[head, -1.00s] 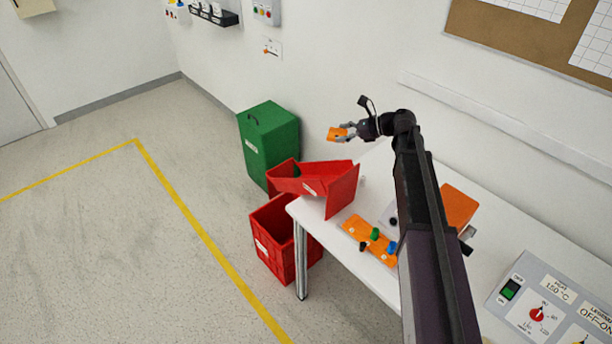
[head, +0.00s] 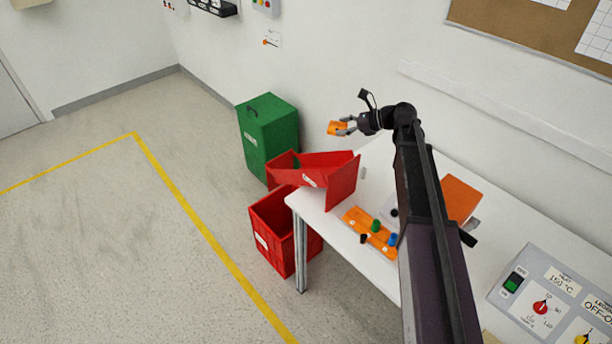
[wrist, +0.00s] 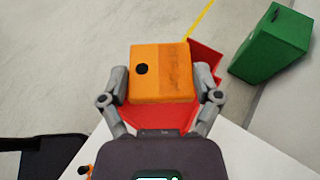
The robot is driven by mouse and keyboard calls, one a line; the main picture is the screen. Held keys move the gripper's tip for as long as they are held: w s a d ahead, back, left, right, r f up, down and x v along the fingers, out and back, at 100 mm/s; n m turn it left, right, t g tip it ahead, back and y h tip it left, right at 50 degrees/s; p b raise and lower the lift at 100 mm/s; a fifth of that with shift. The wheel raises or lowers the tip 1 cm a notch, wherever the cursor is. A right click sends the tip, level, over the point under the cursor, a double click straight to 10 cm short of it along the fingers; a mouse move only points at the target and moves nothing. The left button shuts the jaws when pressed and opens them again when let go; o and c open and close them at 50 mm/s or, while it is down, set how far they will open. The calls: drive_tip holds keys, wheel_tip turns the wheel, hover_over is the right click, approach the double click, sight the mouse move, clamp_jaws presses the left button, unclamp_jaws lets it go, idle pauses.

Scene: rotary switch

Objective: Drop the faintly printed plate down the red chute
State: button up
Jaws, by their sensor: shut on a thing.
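My gripper (head: 349,125) is shut on an orange plate (head: 336,128), gripping it by two opposite sides. In the wrist view the plate (wrist: 160,72) shows a dark round spot on its left part and faint dark print on its right part. The red chute (head: 340,184) stands at the left end of the table, its open trough pointing left. My gripper holds the plate above and behind the chute in the head view. In the wrist view the plate covers much of the chute (wrist: 207,60).
A red crate (head: 272,245) stands on the floor below the chute. A green bin (head: 270,130) stands behind it by the wall. On the white table (head: 322,222) lie an orange board (head: 357,222) with coloured knobs and, to the right, a grey control panel (head: 530,290).

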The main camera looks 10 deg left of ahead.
drive_tip(key=shift+f+b, duration=1.7)
drive_tip(key=shift+f, duration=0.35)
drive_tip(key=o, duration=0.9)
drive_tip(key=shift+r, duration=0.2)
